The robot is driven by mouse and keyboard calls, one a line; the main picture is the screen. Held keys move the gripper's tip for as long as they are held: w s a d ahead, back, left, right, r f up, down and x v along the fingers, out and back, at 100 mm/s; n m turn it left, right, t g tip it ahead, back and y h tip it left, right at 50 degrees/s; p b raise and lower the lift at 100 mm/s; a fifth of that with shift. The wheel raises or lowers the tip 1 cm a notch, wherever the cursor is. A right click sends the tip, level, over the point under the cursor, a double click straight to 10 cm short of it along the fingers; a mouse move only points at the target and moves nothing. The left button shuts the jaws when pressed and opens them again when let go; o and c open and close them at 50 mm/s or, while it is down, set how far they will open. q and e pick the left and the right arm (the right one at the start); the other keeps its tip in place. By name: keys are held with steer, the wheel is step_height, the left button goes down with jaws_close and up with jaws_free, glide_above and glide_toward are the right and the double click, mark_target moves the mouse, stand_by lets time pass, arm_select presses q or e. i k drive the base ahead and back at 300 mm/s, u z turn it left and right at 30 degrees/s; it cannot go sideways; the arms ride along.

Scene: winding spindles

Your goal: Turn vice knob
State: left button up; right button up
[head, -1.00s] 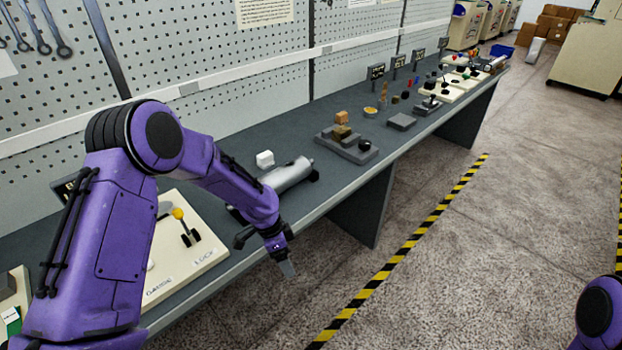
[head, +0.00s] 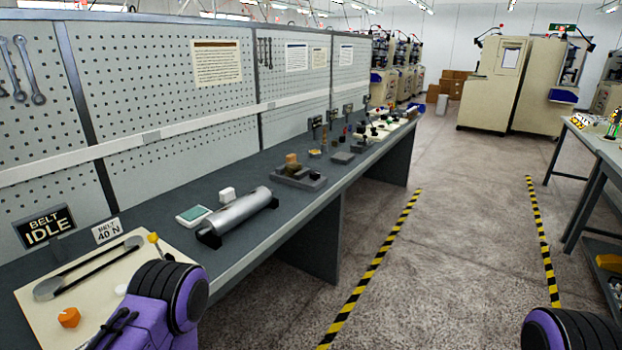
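A small grey vice-like fixture (head: 285,180) sits on the long workbench, with a brown block (head: 291,163) on it. A dark round knob (head: 314,175) shows at its right end. The fixture is small in this view, so I cannot tell how the knob is turned. Part of my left arm shows at the bottom left, and part of my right arm at the bottom right. Both grippers are out of view.
A silver cylinder (head: 240,212) on black supports lies nearer on the bench (head: 262,238), beside a green-topped tray (head: 194,215) and a white block (head: 227,194). A cream belt panel (head: 40,322) is at left. Clear floor (head: 450,250) lies right, between striped lines.

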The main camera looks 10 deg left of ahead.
mark_target(314, 175)
steer(key=z, duration=0.7)
steer(key=i, duration=1.45)
steer(key=u, duration=0.25)
